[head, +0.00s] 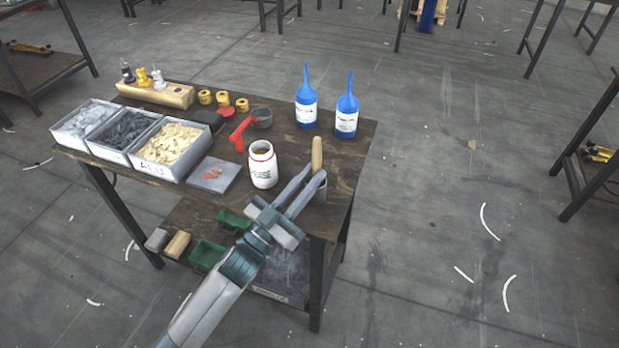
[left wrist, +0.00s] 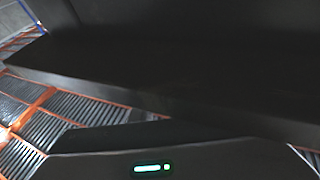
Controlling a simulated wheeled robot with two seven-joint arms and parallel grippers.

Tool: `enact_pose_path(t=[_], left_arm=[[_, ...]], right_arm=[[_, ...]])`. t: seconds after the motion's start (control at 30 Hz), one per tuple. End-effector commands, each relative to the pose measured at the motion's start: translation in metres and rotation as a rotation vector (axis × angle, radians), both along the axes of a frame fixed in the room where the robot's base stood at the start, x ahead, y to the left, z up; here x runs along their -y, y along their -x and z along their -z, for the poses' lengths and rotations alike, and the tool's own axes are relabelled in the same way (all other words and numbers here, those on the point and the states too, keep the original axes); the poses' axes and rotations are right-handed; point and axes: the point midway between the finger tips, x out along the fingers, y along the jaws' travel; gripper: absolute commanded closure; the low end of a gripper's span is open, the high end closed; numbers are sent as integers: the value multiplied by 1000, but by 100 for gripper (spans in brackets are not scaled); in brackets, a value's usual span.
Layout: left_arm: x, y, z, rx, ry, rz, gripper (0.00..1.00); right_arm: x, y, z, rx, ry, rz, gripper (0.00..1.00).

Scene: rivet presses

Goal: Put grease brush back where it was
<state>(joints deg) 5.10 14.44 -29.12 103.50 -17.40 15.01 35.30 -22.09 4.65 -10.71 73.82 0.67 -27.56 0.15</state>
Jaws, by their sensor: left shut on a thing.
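The grease brush (head: 317,152) shows as an upright pale wooden handle at the right end of the workbench. My left gripper (head: 313,173) comes in from the front and is shut on it just below the handle. A white jar (head: 263,166) with a red-edged open mouth stands left of the gripper. The left wrist view is mostly dark and does not show the brush clearly. My right gripper is not in view.
The workbench (head: 345,150) also holds two blue bottles (head: 306,112) at the back, a red tool (head: 241,133), a grey tray (head: 214,175), and bins of rivets (head: 170,148) at the left.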

Motion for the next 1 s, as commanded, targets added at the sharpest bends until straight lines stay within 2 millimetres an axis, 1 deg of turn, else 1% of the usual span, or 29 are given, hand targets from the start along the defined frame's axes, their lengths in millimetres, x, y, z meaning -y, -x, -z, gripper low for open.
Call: enact_pose_path(t=[0.1,0.13,0.17,0.2,0.5,0.67,0.77,0.9,1.0], left_arm=[[0,0,4,-1,1,0,100],[0,0,4,-1,1,0,83],[0,0,3,-1,1,0,76],[0,0,3,-1,1,0,67],[0,0,3,0,0,0,67],[0,0,-2,1,-1,0,67],[-5,6,5,-1,-1,0,67],[-16,19,13,-2,-2,0,67],[-27,31,20,-2,-2,0,67]], right_arm=[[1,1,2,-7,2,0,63],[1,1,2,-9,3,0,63],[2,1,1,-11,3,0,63],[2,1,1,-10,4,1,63],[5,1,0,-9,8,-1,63],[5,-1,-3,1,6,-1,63],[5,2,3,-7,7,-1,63],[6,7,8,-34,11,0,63],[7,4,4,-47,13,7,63]])
